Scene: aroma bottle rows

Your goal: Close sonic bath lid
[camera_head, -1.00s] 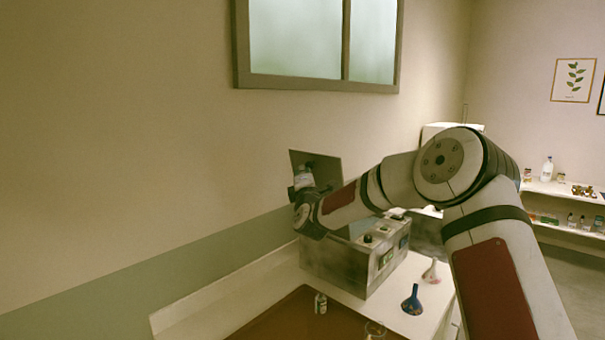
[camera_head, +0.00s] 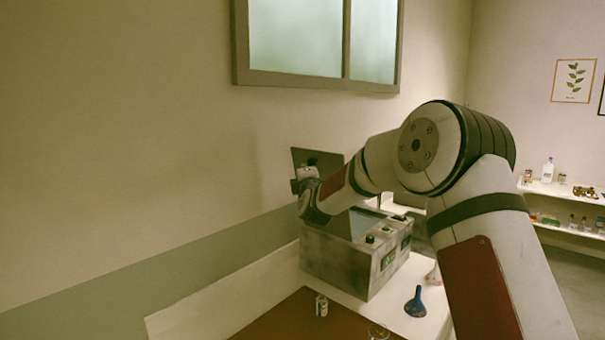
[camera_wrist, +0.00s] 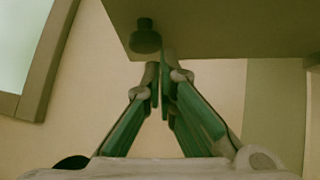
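The sonic bath (camera_head: 345,262) is a grey metal box with knobs and green panels, standing on the white counter against the wall. Its lid (camera_head: 334,160) is raised steeply behind it, partly hidden by my arm. In the wrist view, the brown lid (camera_wrist: 230,28) fills the upper right, with a dark round knob (camera_wrist: 146,38) at its left part. My gripper (camera_wrist: 161,78) has green fingers with their tips together, just below the lid's edge and close to the knob. I cannot tell whether the tips touch the lid. In the head view the fingertips are hidden.
A blue funnel-shaped flask (camera_head: 415,303) stands right of the bath. A small labelled bottle (camera_head: 321,306) stands in front, by a brown mat (camera_head: 280,322). A window frame (camera_head: 318,84) is on the wall above. Shelves with bottles are at the far right.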

